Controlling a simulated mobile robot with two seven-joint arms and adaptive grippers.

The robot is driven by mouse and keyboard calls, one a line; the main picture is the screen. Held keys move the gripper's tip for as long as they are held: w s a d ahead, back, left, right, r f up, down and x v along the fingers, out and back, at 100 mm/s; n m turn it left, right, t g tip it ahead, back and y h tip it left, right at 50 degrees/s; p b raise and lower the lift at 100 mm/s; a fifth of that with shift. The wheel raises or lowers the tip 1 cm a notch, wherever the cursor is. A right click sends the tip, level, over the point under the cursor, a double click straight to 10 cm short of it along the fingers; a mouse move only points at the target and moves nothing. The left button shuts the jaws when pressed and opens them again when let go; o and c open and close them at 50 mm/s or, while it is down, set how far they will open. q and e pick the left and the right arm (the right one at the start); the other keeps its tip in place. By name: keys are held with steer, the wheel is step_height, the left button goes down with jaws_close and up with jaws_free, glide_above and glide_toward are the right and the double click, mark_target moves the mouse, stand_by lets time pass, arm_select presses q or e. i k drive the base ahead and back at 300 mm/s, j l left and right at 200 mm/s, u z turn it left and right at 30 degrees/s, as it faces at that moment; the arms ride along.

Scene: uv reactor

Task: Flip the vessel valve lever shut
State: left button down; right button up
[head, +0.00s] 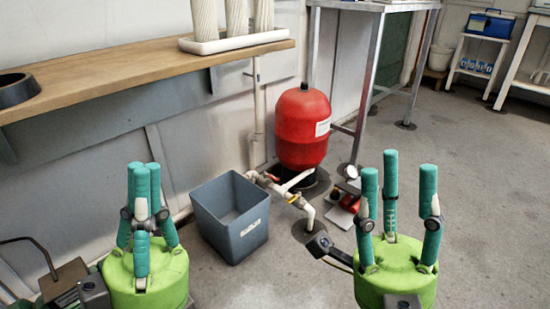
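The red pressure vessel (301,130) stands on the floor against the back wall. White pipes with valves run at its base. A small red lever (268,177) sits on the pipe at the left, and a yellow lever (293,199) sits lower on the pipe fitting. Which one is the vessel valve lever, and their exact angles, are too small to tell. My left gripper (145,170) is at the lower left with its fingers drawn together, empty. My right gripper (397,175) is at the lower right with its fingers spread, empty. Both are apart from the valves.
A grey bin (232,225) stands just left of the pipes. A wooden bench (130,78) with a white tray (235,41) runs along the left wall. A metal-legged table (372,75) stands behind the vessel. Small red items (349,202) lie right of the pipes.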

mark_target(269, 175)
steer(key=i+l+u, duration=0.35)
steer(key=i+l, duration=1.2)
steer(key=l, duration=0.15)
steer(key=i, duration=0.45)
